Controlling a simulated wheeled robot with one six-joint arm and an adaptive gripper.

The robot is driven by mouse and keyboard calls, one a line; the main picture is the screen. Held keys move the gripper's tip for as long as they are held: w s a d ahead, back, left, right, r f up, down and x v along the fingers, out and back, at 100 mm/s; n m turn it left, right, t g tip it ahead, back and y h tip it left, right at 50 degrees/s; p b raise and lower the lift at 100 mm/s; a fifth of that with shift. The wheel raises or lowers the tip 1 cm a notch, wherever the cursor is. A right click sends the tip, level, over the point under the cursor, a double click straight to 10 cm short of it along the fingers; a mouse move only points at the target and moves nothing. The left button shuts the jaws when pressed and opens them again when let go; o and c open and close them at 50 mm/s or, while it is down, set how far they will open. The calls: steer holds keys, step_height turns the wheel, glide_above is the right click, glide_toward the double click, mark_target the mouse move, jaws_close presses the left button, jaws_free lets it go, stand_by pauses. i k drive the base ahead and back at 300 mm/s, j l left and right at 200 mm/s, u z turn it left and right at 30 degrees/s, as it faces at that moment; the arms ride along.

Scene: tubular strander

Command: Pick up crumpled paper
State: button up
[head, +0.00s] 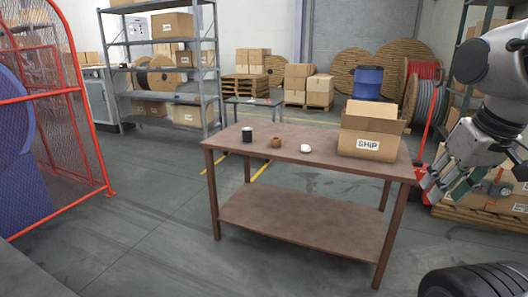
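A small white crumpled lump, which looks like the crumpled paper (305,149), lies on the brown table (290,172) near the middle of its front edge. My gripper (430,190) is at the right of the head view, beyond the table's right end and well apart from the paper. Its fingers point down and left and look spread, with nothing seen between them.
A dark can (247,135) and a small brown pot (276,142) stand left of the paper. An open box marked SHIP (370,133) stands on the table's right end. A red mesh guard (50,110) is at the left.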

mark_target(305, 148)
steer(key=i, duration=0.6)
steer(key=i+u, duration=0.15)
steer(key=i, duration=0.4)
steer(key=i+l, duration=0.15)
steer(key=i, duration=0.45)
steer(key=i+l+u, duration=0.15)
steer(key=i, duration=0.45)
